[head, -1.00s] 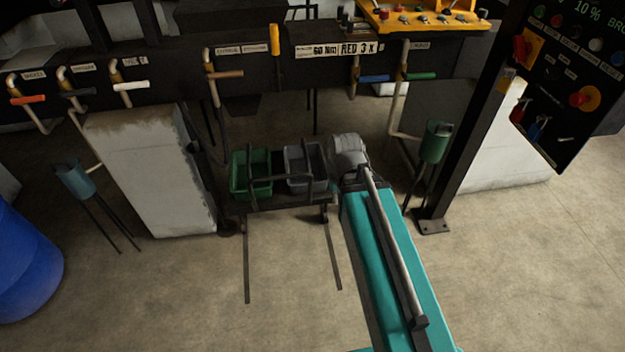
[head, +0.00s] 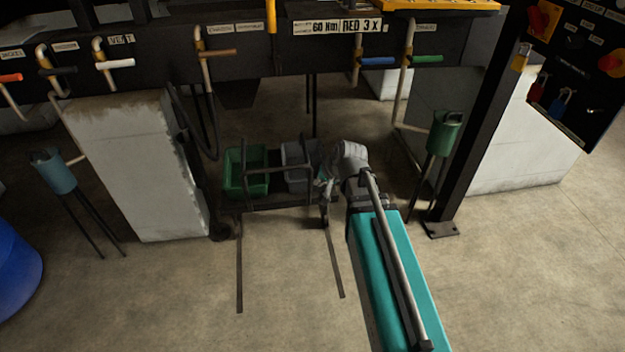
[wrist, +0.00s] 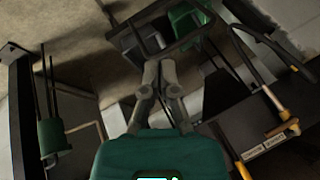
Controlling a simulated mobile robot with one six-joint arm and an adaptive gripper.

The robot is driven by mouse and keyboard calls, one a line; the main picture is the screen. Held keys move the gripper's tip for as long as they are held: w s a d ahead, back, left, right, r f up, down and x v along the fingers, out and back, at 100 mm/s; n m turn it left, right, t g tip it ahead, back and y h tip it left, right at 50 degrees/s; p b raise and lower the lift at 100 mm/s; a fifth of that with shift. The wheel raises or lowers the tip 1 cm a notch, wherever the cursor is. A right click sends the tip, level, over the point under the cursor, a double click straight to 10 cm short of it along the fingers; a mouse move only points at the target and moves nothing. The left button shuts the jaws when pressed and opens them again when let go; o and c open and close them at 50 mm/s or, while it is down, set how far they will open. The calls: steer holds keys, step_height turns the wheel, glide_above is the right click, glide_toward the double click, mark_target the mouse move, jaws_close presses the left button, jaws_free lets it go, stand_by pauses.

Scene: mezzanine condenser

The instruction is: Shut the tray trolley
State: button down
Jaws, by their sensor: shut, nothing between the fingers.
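The tray trolley (head: 285,206) is a low dark frame with a handle bar across it, at the back end of two floor rails under the bench. It carries a green bin (head: 246,184) on the left and a grey bin (head: 298,181) on the right. In the wrist view the handle frame (wrist: 190,40), grey bin and green bin (wrist: 186,22) lie just beyond my fingers. My gripper (head: 324,186) is at the trolley's right side, partly hidden by my wrist in the head view. Its fingers (wrist: 159,64) are shut and empty. I cannot tell whether they touch the frame.
Concrete blocks stand left (head: 140,165) and right of the trolley. A dark post (head: 470,150) and a green canister (head: 445,132) on legs are right of my arm. Valve handles line the bench above. A blue barrel (head: 15,265) is at left. The floor in front is clear.

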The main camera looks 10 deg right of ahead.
mark_target(312, 166)
steer(key=w+d+f+m+t+b, duration=0.3)
steer(key=w+f+b, duration=0.6)
steer(key=b, duration=0.7)
steer(key=w+d+f+m+t+b, duration=0.3)
steer(key=w+f+m+t+b, duration=0.4)
steer(key=f+b, duration=0.5)
steer(key=w+m+b, duration=0.2)
steer(key=b, duration=0.2)
steer(key=shift+w+d+f+h, duration=0.15)
steer(key=shift+w+f+h, duration=0.05)
steer(key=shift+f+h, duration=0.1)
steer(key=shift+w, duration=0.1)
steer(key=b+x, duration=0.3)
steer(key=x, duration=1)
steer(key=shift+w, duration=0.35)
